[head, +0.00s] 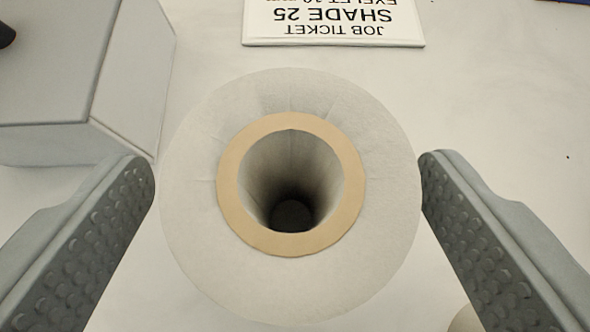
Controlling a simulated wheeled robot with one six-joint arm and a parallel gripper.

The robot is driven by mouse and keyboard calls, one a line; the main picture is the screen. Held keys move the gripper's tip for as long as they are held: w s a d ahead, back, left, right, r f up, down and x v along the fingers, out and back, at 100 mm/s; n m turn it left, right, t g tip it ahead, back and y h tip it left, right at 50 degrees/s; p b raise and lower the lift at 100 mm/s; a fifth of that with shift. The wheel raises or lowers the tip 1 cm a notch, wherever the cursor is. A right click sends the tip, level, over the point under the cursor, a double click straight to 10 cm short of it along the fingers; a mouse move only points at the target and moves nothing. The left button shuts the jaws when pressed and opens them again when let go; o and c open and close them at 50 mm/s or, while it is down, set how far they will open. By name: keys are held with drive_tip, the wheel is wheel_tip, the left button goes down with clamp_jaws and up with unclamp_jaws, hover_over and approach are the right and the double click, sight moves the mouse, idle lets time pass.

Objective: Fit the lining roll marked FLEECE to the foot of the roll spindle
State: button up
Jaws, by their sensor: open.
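A white roll (290,285) with a tan cardboard core stands on end in the middle of the head view, seen from above. Its hollow core is dark at the bottom. No marking shows on the part of the roll in view, so I cannot tell whether it is the FLEECE roll. My gripper (288,172) is open, with one studded grey finger on each side of the roll. The roll spindle is not in view.
A grey box-shaped block (80,75) stands at the upper left, close to the left finger. A job ticket plate (335,25), upside down in view and reading SHADE 25, lies beyond the roll. A small pale rounded thing (466,320) shows at the bottom right. The pale surface at right is mostly clear.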

sight(290, 156)
drive_tip(key=x, duration=0.3)
drive_tip(key=shift+w+d+f, duration=0.1)
drive_tip(key=shift+w+f, duration=0.1)
drive_tip(key=shift+w, duration=0.05)
drive_tip(key=c, duration=1.1)
drive_tip(key=shift+c, duration=0.2)
drive_tip(key=shift+r, duration=0.15)
drive_tip(key=r, duration=0.9)
drive_tip(key=shift+d+r, duration=0.2)
drive_tip(key=s+d+r+m+h, duration=0.1)
drive_tip(key=d+r+m+h, duration=0.1)
drive_tip(key=d, duration=1.2)
drive_tip(key=s+d+r+m+g+h, duration=0.1)
drive_tip(key=s+d+r+m+h, duration=0.1)
drive_tip(key=d, duration=1.2)
wheel_tip(290, 156, up, 4)
drive_tip(key=shift+d+f+m+h, duration=0.2)
drive_tip(key=shift+m+h, duration=0.4)
drive_tip(key=shift+m, duration=0.4)
drive_tip(key=shift+s, duration=0.1)
